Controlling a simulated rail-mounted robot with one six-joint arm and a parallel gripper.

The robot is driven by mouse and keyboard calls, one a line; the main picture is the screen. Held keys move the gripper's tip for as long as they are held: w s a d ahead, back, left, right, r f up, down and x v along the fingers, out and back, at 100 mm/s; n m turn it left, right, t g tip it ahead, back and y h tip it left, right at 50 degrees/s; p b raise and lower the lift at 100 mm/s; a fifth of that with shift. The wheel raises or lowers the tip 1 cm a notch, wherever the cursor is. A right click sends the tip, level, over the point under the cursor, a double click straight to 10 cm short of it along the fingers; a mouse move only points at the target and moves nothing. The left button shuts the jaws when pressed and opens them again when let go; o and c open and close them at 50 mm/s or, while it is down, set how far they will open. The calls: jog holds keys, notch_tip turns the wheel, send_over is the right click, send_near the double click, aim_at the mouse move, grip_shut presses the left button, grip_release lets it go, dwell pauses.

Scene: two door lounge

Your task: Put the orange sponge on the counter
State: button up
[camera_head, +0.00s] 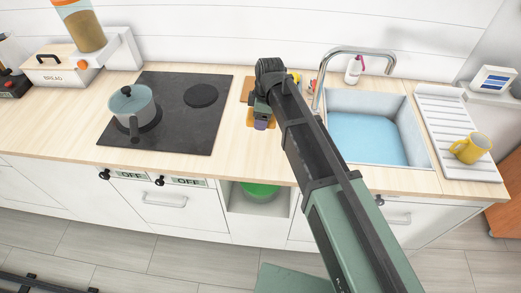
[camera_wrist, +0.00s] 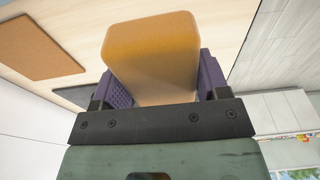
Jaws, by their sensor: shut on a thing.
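The orange sponge (camera_wrist: 152,50) is held between the purple fingers of my gripper (camera_wrist: 155,80) in the wrist view. In the head view, my gripper (camera_head: 262,118) is over the wooden counter (camera_head: 60,130), between the hob and the sink. Orange edges of the sponge (camera_head: 250,119) show around the purple finger there. The counter surface (camera_wrist: 85,18) also shows behind the sponge in the wrist view. I cannot tell whether the sponge touches the counter.
A black hob (camera_head: 180,125) with a lidded pot (camera_head: 133,104) lies to the left. A sink (camera_head: 365,138) with a faucet (camera_head: 350,52) lies to the right, then a drying rack (camera_head: 455,115) with a yellow mug (camera_head: 471,148). A brown board (camera_wrist: 38,47) is near the sponge.

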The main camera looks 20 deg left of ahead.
aim_at(260, 142)
notch_tip(260, 142, down, 11)
jog(key=b, duration=0.8)
jog(key=shift+r, duration=0.45)
jog(key=shift+f, duration=0.2)
jog(key=o, duration=0.9)
jog(key=shift+r, duration=0.1)
jog(key=r+p, duration=0.4)
jog(key=d+r+p, duration=0.1)
jog(key=r+p, duration=0.7)
jog(key=shift+d+r+p, duration=0.15)
jog(key=shift+r+p, duration=0.05)
jog(key=shift+p, duration=0.15)
jog(key=shift+w+f, duration=0.1)
jog(key=shift+f, duration=0.05)
